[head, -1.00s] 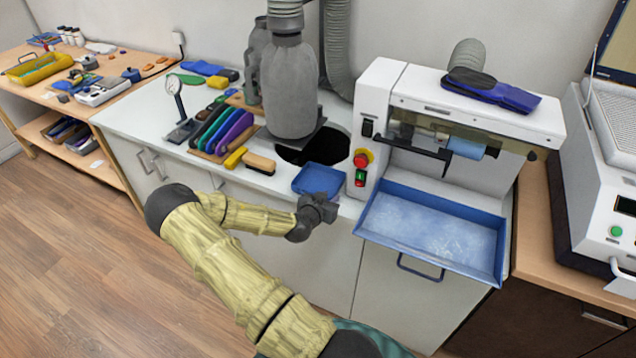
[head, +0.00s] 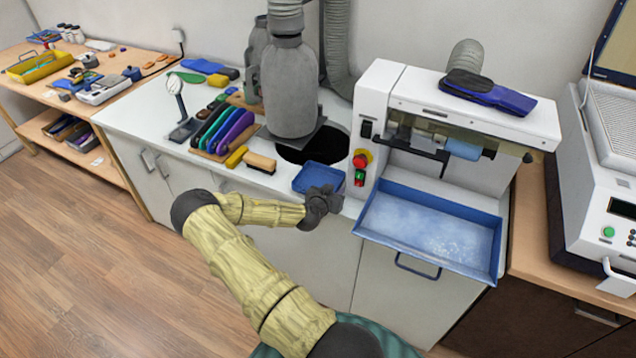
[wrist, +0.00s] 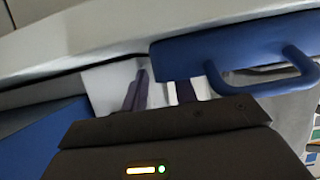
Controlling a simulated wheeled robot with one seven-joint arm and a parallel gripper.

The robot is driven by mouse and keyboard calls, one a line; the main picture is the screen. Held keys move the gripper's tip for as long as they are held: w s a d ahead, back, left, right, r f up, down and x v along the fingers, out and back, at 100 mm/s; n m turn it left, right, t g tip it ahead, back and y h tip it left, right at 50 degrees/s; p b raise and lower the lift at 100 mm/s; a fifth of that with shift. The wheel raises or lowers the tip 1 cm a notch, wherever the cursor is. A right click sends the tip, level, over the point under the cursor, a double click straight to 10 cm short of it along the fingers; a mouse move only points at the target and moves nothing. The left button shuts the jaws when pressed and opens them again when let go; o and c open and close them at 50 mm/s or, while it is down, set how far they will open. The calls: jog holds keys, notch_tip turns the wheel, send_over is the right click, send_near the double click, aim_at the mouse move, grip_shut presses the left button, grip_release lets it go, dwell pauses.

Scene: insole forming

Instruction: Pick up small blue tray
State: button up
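The small blue tray (head: 309,186) lies on the white bench top near its front edge, left of the white machine. My gripper (head: 325,200) is at the tray's front right corner in the head view and covers part of it.
A large blue tray (head: 384,236) juts out under the white machine (head: 405,95), right of my gripper. A brush (head: 262,162) and a dark round opening (head: 300,152) lie left of and behind the small tray. The floor in front is clear.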

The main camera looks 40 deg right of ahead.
jog(key=shift+c, duration=0.2)
grip_shut()
jog(key=shift+r, duration=0.1)
jog(key=shift+r+b, duration=0.45)
jog(key=shift+r, duration=0.35)
jog(key=shift+r+b, duration=0.35)
jog(key=shift+r, duration=0.5)
jog(key=s+a+b, duration=0.2)
jog(key=s+a, duration=0.1)
jog(key=a, duration=0.5)
jog(key=s+a+b, duration=0.2)
jog(key=s+a, duration=0.2)
jog(key=a, duration=0.4)
jog(key=shift+a, duration=0.35)
